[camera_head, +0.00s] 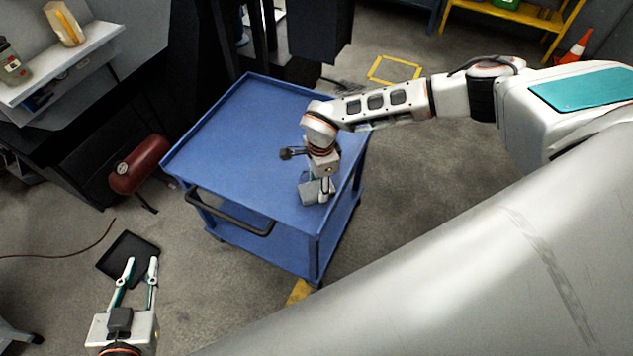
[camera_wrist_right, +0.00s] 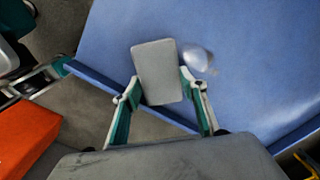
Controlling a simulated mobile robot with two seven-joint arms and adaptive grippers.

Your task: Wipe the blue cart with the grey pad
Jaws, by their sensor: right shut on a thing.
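The blue cart (camera_head: 245,130) stands in the middle of the head view, its flat top bare apart from my right gripper and the pad. My right gripper (camera_head: 320,192) is over the cart's near right part, shut on the grey pad (camera_head: 308,194). In the right wrist view the pad (camera_wrist_right: 158,72) sits between the two fingertips, over the blue top (camera_wrist_right: 255,60). I cannot tell whether it touches the surface. A pale whitish patch (camera_wrist_right: 197,60) shows on the top beside the pad. My left gripper (camera_head: 141,264) is open and empty, away from the cart at lower left.
A black handle (camera_head: 232,215) runs along the cart's near left side. A black tray (camera_head: 128,256) lies on the floor beyond my left gripper. A red tank (camera_head: 140,165) stands left of the cart. A traffic cone (camera_head: 575,48) stands far right. Floor right of the cart is clear.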

